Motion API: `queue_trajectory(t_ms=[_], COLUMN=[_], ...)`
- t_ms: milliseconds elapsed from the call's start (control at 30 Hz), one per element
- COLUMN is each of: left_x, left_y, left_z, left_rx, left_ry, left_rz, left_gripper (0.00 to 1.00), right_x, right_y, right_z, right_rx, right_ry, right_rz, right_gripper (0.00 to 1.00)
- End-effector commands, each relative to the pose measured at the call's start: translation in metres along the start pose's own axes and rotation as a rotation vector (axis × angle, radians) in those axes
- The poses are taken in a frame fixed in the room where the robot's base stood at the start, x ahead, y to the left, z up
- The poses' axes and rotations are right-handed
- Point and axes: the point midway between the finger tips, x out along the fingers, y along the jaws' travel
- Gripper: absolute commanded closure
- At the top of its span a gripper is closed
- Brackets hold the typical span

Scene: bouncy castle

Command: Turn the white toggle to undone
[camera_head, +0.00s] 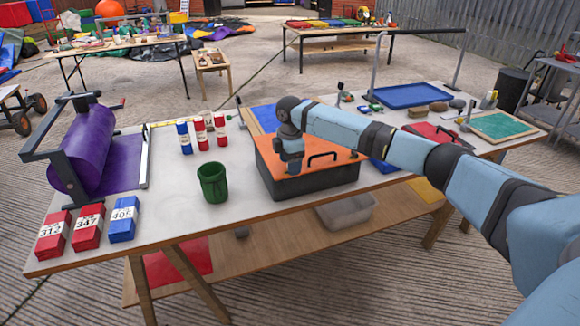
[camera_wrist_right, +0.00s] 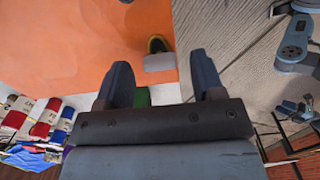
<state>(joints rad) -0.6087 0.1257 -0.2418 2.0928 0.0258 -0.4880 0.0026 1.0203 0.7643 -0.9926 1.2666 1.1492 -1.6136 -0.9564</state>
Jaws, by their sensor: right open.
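A dark grey box with an orange lid (camera_head: 335,156) and a black handle stands on the workbench. My right gripper (camera_head: 291,165) points down at the lid's left front part in the head view and hides what lies under it. In the right wrist view the orange lid (camera_wrist_right: 70,45) fills the upper left. A small pale piece, seemingly the white toggle (camera_wrist_right: 160,63), sits at the lid's edge beside a dark ring with yellow inside. My right gripper (camera_wrist_right: 161,70) is open, its fingers either side of the toggle in the picture; contact cannot be told.
A green mug (camera_head: 213,182) stands left of the box. Red and blue cans (camera_head: 202,133) stand behind the mug. Numbered red and blue blocks (camera_head: 88,228) and a purple roller (camera_head: 88,147) are at the left. A blue tray (camera_head: 408,95) lies at the far right.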

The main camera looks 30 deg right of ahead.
Motion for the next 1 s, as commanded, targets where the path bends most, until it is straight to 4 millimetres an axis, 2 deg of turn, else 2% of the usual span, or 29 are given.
queue_trajectory(t_ms=[133, 433, 600, 667, 1000], left_x=[0.0000, -0.0002, -0.0002, -0.0001, -0.0063], left_y=[0.0000, 0.0001, 0.0001, 0.0001, 0.0007], left_z=[0.0001, -0.0001, 0.0000, 0.0001, -0.0066], left_rx=[0.002, 0.003, 0.002, 0.002, -0.004], left_ry=[0.002, 0.002, 0.001, 0.001, -0.009], left_rz=[0.000, 0.001, 0.001, 0.001, 0.001], left_gripper=[0.57, 0.57, 0.57, 0.57, 0.57], right_x=[0.0097, 0.0113, 0.0112, 0.0112, 0.0080], right_y=[0.0001, 0.0001, 0.0001, 0.0001, -0.0006], right_z=[0.0001, -0.0001, -0.0001, -0.0002, -0.0003], right_rx=[0.000, 0.000, 0.000, 0.000, 0.042], right_ry=[0.000, 0.000, 0.000, 0.000, -0.001], right_rz=[0.001, 0.001, 0.001, 0.001, -0.001], right_gripper=[0.38, 0.38, 0.77, 0.88, 0.88])
